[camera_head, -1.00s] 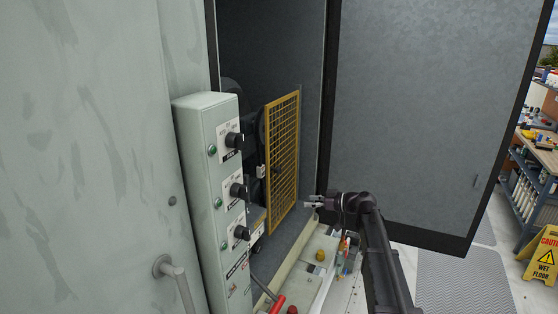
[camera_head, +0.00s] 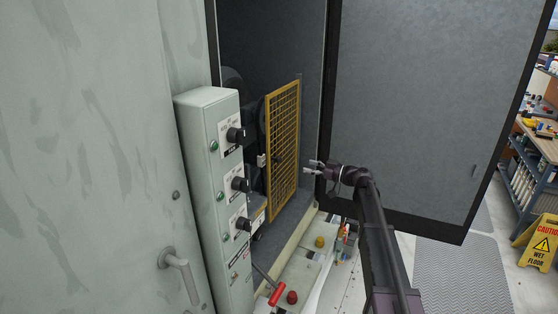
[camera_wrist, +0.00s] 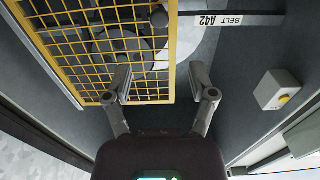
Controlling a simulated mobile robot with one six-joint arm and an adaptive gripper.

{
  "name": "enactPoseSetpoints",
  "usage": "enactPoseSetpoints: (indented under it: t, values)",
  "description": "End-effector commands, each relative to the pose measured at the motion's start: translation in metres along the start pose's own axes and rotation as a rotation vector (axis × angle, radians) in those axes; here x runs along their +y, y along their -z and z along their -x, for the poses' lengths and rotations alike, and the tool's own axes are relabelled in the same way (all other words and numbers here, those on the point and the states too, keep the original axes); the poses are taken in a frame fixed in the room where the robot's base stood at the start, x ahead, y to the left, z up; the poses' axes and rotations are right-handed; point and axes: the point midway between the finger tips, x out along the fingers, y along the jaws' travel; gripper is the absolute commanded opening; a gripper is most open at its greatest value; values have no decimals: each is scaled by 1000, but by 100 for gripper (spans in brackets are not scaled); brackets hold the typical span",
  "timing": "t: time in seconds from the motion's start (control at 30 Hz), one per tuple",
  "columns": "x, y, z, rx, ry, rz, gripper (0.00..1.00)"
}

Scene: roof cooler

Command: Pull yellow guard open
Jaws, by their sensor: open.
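The yellow guard (camera_head: 284,150) is an upright mesh panel in a yellow frame inside the dark cabinet opening. It looks shut or nearly so; I cannot tell exactly. A small dark knob (camera_wrist: 159,19) sits near its edge in the wrist view. My gripper (camera_head: 309,167) is open and empty, a short way to the right of the guard in the head view. In the wrist view the guard's mesh (camera_wrist: 105,45) lies ahead, and my open gripper (camera_wrist: 157,78) has its left finger in front of the mesh and its right finger beyond the frame edge. Contact cannot be told.
A control box (camera_head: 205,135) with several black knobs stands left of the guard. A large grey cabinet door (camera_head: 430,110) stands open on the right. A red-handled lever (camera_head: 276,294) is below. A wet floor sign (camera_head: 541,245) is at far right.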

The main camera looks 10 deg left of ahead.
Motion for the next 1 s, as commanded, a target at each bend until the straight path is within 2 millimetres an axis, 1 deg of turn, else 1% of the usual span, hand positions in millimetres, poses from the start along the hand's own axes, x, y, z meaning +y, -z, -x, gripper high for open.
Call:
enactPoseSetpoints:
  t: [0.17, 0.7, 0.83, 1.0]
  values:
    - [1, 0, -19, 0, 2, 0, 73]
    - [1, 0, -99, 0, 1, 0, 73]
    - [1, 0, -114, 0, 0, 0, 73]
    - [1, 0, -125, 0, 0, 0, 73]
